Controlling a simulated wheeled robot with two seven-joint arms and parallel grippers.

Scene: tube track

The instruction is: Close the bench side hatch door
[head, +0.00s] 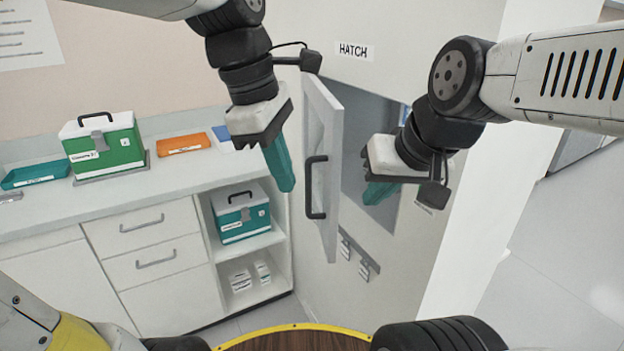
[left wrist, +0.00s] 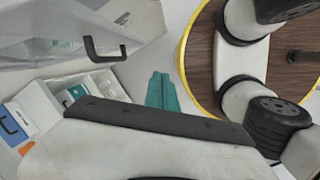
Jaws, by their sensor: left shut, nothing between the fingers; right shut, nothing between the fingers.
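The hatch door (head: 325,170) stands open in the head view, swung out from the white wall under the HATCH sign. It has a dark vertical handle (head: 315,187). The handle also shows in the left wrist view (left wrist: 105,52). The hatch opening (head: 370,135) shows to the right of the door. My left gripper (head: 287,182) is shut and empty, just left of the door in the head view, apart from the handle. My right gripper (head: 374,194) is shut and empty, to the right of the door in front of the opening.
A counter (head: 170,187) at left holds a green case (head: 103,145), an orange tray (head: 184,144) and a teal tray (head: 35,174). A teal case (head: 241,212) sits on the shelf below. Floor at right is clear.

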